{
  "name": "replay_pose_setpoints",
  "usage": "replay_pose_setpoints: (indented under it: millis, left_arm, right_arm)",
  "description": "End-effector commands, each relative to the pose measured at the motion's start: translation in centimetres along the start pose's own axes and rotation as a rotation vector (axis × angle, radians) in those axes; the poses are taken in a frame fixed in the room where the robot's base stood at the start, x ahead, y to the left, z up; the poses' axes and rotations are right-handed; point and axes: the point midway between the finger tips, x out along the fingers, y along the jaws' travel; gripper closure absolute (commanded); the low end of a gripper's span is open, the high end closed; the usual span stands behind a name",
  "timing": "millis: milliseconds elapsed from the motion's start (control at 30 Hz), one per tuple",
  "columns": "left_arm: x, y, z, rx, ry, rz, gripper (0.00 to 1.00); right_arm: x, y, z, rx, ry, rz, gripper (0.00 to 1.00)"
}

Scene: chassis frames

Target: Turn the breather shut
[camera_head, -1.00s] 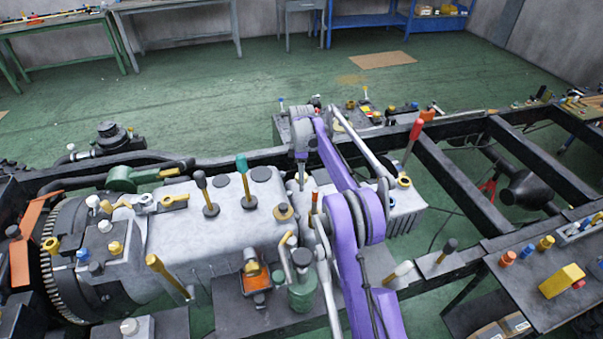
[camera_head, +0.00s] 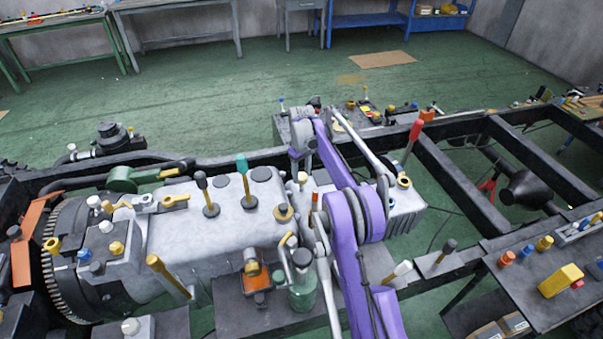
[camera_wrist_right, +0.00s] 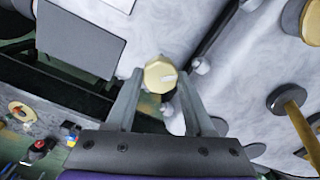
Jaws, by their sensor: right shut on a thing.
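The breather is a small brass-coloured knob (camera_wrist_right: 158,76) with a pale pointer mark on its face. In the right wrist view it sits between the two fingertips of my right gripper (camera_wrist_right: 160,88), which is shut on it. In the head view the right gripper (camera_head: 301,166) hangs at the right end of the grey gearbox casing (camera_head: 225,235), largely hidden by my purple arm. A pale knob (camera_head: 302,178) shows just under it and looks like the breather. My left gripper is not in view.
Upright levers with a black knob (camera_head: 201,182) and a green knob (camera_head: 242,163) stand on the casing to the left. A red-handled lever (camera_head: 415,130) rises to the right. A green-bodied bottle (camera_head: 303,290) stands in front. Dark frame rails run alongside.

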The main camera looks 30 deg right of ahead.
Motion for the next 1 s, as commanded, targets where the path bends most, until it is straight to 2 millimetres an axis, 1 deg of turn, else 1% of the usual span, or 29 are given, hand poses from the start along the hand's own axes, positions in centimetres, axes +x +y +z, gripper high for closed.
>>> replay_pose_setpoints:
  millis: [200,500,733,1000]
  left_arm:
    - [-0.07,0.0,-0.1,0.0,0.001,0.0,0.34]
    - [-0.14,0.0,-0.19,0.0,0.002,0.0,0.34]
    - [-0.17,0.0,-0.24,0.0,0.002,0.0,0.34]
    - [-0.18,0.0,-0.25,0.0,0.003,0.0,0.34]
  right_arm:
    - [0.0,0.03,0.03,0.205,-0.001,0.0,1.0]
    - [0.01,0.03,0.04,0.46,-0.001,0.0,1.0]
    - [0.02,0.02,0.04,0.598,-0.001,0.0,1.0]
    - [0.04,0.01,0.05,0.679,-0.001,0.0,1.0]
